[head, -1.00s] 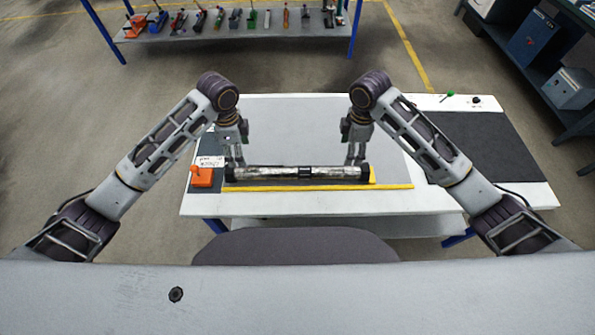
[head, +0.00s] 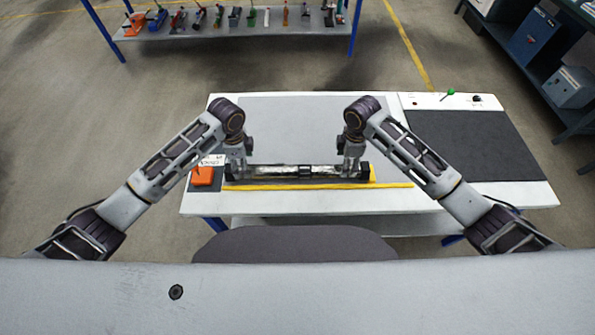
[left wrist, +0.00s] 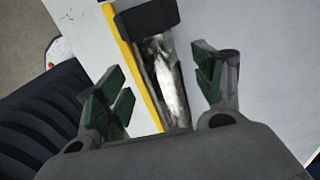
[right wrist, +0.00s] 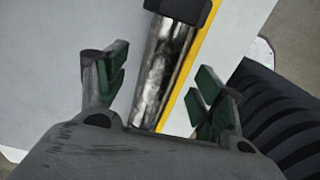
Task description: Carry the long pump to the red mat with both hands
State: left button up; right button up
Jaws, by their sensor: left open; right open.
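The long pump (head: 285,171) is a worn silver tube with black end caps and a dark middle band. It lies crosswise on the table near the front edge. My left gripper (head: 240,171) is over its left part. In the left wrist view, the open fingers (left wrist: 160,90) stand on either side of the tube (left wrist: 164,75), apart from it. My right gripper (head: 351,170) is over its right part. In the right wrist view, the open fingers (right wrist: 162,86) also stand on either side of the tube (right wrist: 160,72). I see no red mat; a dark grey mat (head: 475,146) lies at right.
A yellow strip (head: 320,187) runs in front of the pump. An orange block (head: 202,176) and a small label card stand left of it. A light grey panel (head: 300,130) behind is clear. A panel with a green knob (head: 450,92) is at back right.

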pick_arm(q)
jog(key=shift+f, duration=3)
pick_arm(e)
jog(key=shift+f, duration=3)
pick_arm(q)
grip_shut()
pick_arm(e)
grip_shut()
